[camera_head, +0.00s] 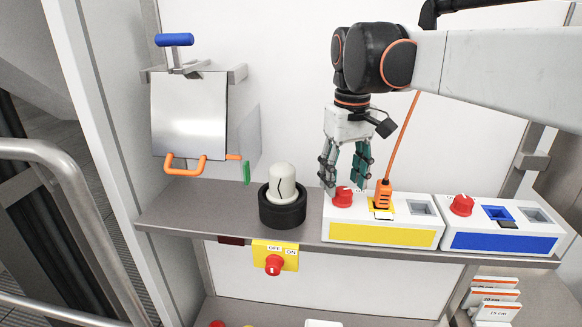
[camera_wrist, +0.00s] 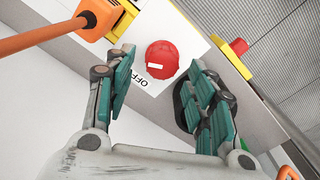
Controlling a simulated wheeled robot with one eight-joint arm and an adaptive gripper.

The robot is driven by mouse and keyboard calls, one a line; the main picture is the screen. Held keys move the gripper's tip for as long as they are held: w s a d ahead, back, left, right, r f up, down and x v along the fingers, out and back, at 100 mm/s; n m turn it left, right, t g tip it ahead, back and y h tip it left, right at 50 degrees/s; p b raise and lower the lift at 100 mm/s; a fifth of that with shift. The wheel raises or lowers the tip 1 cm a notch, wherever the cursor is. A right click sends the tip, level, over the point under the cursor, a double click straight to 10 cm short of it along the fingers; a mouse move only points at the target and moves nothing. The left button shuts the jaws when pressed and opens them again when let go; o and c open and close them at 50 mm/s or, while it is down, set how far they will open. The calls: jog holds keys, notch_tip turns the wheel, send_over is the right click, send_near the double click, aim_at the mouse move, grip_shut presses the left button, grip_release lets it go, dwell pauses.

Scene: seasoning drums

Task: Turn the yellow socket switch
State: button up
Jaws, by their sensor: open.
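The yellow socket box (camera_head: 381,232) stands on the grey shelf, white with a yellow front panel. Its red round switch (camera_head: 342,196) is on the left of its top. An orange plug (camera_head: 383,193) with an orange cable sits in its yellow socket. My gripper (camera_head: 344,186) is open and points down above the left end of the box. In the wrist view the red switch (camera_wrist: 162,59) lies just beyond and between the two spread fingers, with a white mark on it and "OFF" printed beside it. I cannot tell whether the fingers touch it.
To the right is a blue socket box (camera_head: 504,243) with its own red switch (camera_head: 461,205). To the left a white-topped black cylinder (camera_head: 282,207) stands close by. A yellow OFF/ON plate with a red knob (camera_head: 273,265) hangs on the shelf's (camera_head: 172,212) front. The orange cable rises near my gripper.

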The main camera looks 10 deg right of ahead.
aim_at(343, 189)
notch_tip(343, 189, up, 10)
jog(key=shift+s, duration=0.2)
jog(key=shift+f, duration=0.1)
dwell(0.3)
